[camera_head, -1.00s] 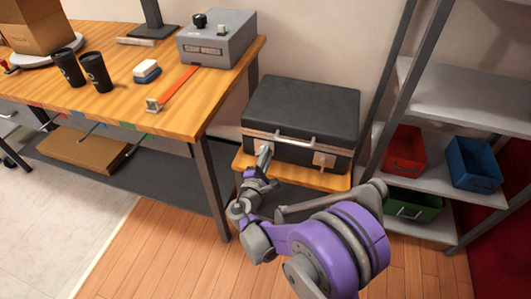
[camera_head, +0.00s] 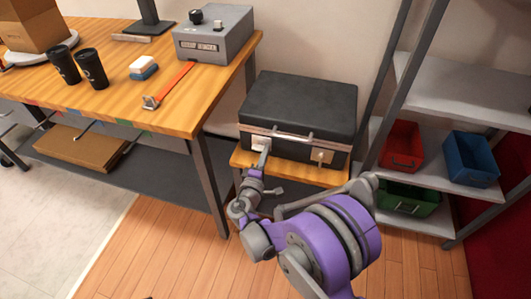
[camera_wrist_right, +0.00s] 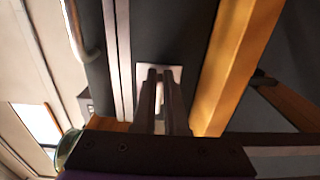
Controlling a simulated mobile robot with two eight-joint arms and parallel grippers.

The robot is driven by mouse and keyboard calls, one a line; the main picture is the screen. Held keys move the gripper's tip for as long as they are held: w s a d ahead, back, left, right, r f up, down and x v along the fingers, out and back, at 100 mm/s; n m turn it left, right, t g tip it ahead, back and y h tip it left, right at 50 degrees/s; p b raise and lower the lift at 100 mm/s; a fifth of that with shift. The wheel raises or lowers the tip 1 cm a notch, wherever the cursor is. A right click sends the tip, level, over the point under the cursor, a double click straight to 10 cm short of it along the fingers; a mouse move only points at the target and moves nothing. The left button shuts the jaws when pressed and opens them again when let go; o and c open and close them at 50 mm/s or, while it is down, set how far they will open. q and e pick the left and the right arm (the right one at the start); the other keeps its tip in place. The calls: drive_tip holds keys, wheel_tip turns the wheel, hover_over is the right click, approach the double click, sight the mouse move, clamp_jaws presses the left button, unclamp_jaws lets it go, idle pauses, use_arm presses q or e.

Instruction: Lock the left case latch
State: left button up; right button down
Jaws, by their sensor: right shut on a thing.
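The black case (camera_head: 300,100) lies closed on a small wooden stand, its silver seam and handle (camera_head: 290,136) facing me. The left case latch (camera_head: 258,142) is a pale metal plate on the front, partly hidden by my right gripper (camera_head: 264,153). The right latch (camera_head: 321,156) is in plain view. In the right wrist view, the fingers of my right gripper (camera_wrist_right: 161,90) are close together in front of the latch plate (camera_wrist_right: 172,72), shut on the left latch. The latch's exact position is hidden by the fingers. My left gripper is not in view.
The wooden stand (camera_head: 316,175) sits between the workbench (camera_head: 190,115) at left and the metal shelf (camera_head: 470,115) with red, blue and green bins at right. A workbench leg (camera_head: 208,185) stands close left of my right arm. The front floor is clear.

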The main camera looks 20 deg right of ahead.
idle(0.3)
drive_tip(key=c, duration=1)
unclamp_jaws()
drive_tip(key=shift+o, duration=0.2)
drive_tip(key=shift+s, duration=0.1)
drive_tip(key=p+v, duration=0.1)
drive_tip(key=v, duration=0.9)
drive_tip(key=shift+s+a, duration=0.25)
drive_tip(key=shift+a, duration=0.05)
